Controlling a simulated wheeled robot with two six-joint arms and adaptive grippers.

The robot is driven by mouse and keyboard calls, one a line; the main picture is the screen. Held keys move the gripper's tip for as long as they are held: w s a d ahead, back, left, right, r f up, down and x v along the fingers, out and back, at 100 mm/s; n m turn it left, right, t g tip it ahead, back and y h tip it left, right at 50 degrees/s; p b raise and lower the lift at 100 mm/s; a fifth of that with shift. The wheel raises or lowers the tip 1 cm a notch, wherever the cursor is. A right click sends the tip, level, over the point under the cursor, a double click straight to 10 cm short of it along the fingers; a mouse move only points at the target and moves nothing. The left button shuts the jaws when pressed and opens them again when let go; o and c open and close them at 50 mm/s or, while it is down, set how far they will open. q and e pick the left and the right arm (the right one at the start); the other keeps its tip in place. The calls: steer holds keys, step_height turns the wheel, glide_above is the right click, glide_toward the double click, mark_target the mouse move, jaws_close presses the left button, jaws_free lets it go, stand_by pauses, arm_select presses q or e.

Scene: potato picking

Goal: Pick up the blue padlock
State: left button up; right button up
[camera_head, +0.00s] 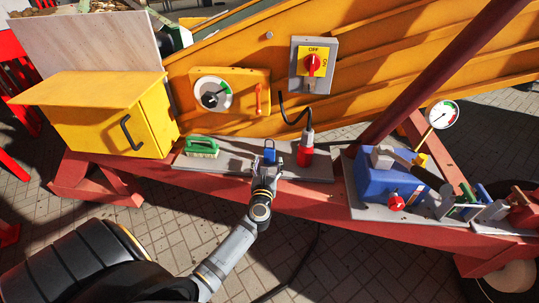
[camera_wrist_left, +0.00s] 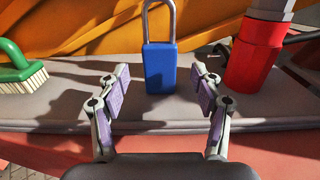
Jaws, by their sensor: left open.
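The blue padlock (camera_wrist_left: 160,69) stands upright on a grey shelf (camera_wrist_left: 50,105), its silver shackle pointing up. In the head view the padlock (camera_head: 270,155) shows just beyond my left gripper (camera_head: 266,172). In the wrist view my left gripper (camera_wrist_left: 163,90) is open, with one finger on each side of the line to the padlock. The padlock appears centred between the fingertips and a little beyond them. I see no finger touching it. My right gripper is not in view.
A green brush (camera_head: 202,147) lies left of the padlock, and a red plug (camera_head: 306,150) with a cable stands close on its right. An orange machine panel (camera_head: 240,122) rises behind. A blue box (camera_head: 378,178) with tools sits further right.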

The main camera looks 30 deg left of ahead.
mark_target(269, 155)
arm_select(q)
steer(key=x, duration=0.2)
steer(key=shift+w+a+r, duration=0.1)
steer(key=shift+w+a, duration=0.05)
steer(key=shift+w, duration=0.2)
steer(key=shift+w+a, duration=0.1)
steer(key=shift+w, duration=0.1)
steer(key=c, duration=1.3)
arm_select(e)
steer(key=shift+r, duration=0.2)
arm_select(q)
steer(key=shift+r, duration=0.1)
